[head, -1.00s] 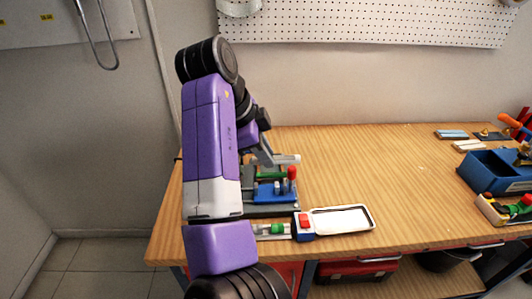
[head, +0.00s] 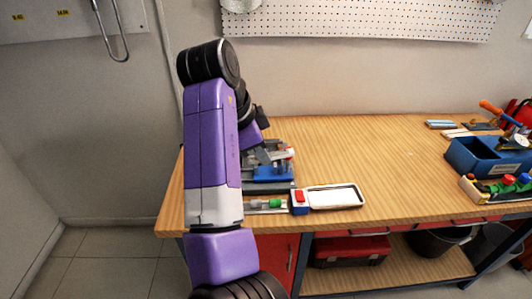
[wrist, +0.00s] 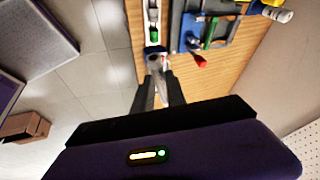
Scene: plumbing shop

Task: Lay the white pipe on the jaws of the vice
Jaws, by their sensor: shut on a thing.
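The blue and grey vice (head: 275,174) stands at the left end of the bench, partly hidden by my arm. A red knob shows at its right side. The vice also shows in the wrist view (wrist: 190,27), to the right of my fingers. In the wrist view my fingers (wrist: 158,78) close around a pale piece (wrist: 155,61). Whether the pipe touches the jaws cannot be told.
A narrow tray with a green part (head: 276,203) and a white-rimmed tray (head: 335,206) lie at the bench's front edge. A blue bin (head: 470,157) and tools stand at the right. The bench middle is clear. A pale cylinder (wrist: 281,15) lies beyond the vice.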

